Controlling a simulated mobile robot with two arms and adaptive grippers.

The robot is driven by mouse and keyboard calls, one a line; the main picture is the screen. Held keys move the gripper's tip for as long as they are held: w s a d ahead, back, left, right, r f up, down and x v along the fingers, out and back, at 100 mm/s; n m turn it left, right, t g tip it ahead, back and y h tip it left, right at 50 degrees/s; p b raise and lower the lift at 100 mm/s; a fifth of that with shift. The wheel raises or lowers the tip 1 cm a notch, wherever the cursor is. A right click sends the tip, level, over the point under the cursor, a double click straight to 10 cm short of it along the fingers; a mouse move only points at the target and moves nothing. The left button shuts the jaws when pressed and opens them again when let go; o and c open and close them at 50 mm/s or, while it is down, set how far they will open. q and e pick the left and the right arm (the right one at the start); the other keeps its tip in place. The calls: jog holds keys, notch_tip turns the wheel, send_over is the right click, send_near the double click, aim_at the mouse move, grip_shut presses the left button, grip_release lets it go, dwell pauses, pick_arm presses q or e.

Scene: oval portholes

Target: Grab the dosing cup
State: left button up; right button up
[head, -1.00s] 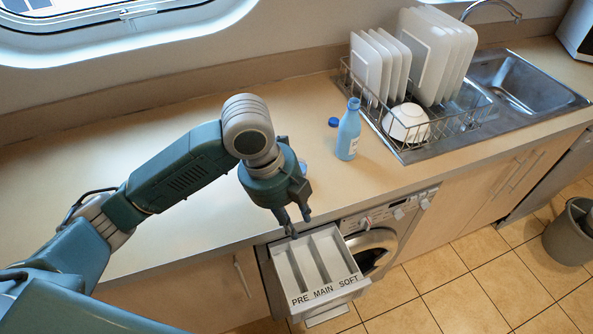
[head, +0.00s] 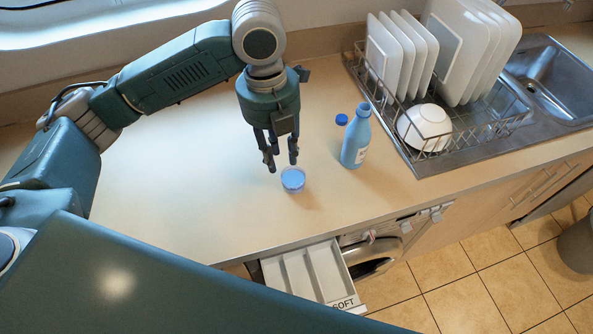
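The dosing cup (head: 293,180) is a small clear round cup with blue in it. It stands upright on the counter, left of a light blue bottle (head: 356,137). My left gripper (head: 282,167) points down with its fingers apart, just behind and above the cup. Nothing shows between the fingers, and I cannot tell whether a fingertip touches the cup. My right gripper is not in view. A large teal arm link of mine covers the lower left.
A blue cap (head: 342,119) lies behind the bottle. A dish rack (head: 440,141) with plates and a bowl stands at the right beside the sink (head: 553,80). The open detergent drawer (head: 271,272) juts out below the counter edge. The counter (head: 170,165) is clear on the left.

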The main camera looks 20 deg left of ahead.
aim_at(281, 184)
pick_arm(q)
jog(key=f, duration=0.2)
jog(key=shift+s+f, duration=0.35)
jog(key=shift+w+f+p, duration=0.15)
jog(key=shift+f+p, duration=0.15)
jog(key=shift+f, duration=0.05)
notch_tip(281, 184, down, 4)
jog(key=shift+w+a+f+p, duration=0.1)
jog(key=shift+w+f+p, duration=0.05)
jog(key=shift+p, duration=0.45)
jog(key=shift+f, duration=0.2)
grip_shut()
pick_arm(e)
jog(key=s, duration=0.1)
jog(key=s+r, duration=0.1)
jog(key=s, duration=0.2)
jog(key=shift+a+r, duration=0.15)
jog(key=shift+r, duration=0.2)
